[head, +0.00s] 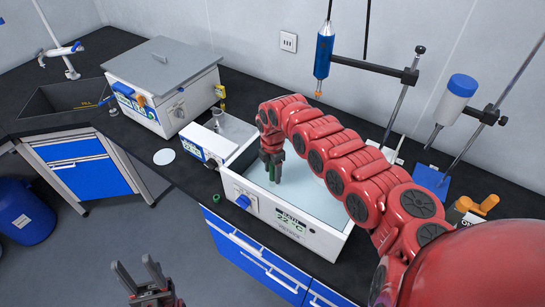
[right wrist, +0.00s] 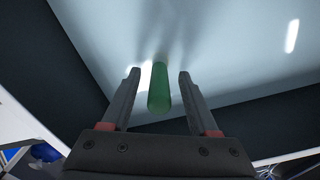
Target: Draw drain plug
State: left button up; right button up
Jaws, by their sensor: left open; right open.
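The white water bath (head: 320,243) stands on the black bench with its front panel reading 22 °C. My right gripper (head: 273,168) reaches down into the bath basin. In the right wrist view, a green rod-shaped plug (right wrist: 159,88) stands between the open fingers of my right gripper (right wrist: 154,90), with a gap on each side. In the head view the plug is mostly hidden by the gripper. My left gripper (head: 142,272) is open and empty, low in front of the bench, away from the bath.
A grey-lidded bath (head: 168,58) stands to the left, beside a sink (head: 75,97). A small green-ended port (head: 217,193) shows at the near bath's left front. Clamp stands holding a blue probe (head: 323,57) and a blue-capped device (head: 455,98) rise behind and right.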

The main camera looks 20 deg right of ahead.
jog(key=shift+f, duration=0.75)
jog(key=shift+r, duration=0.1)
grip_shut()
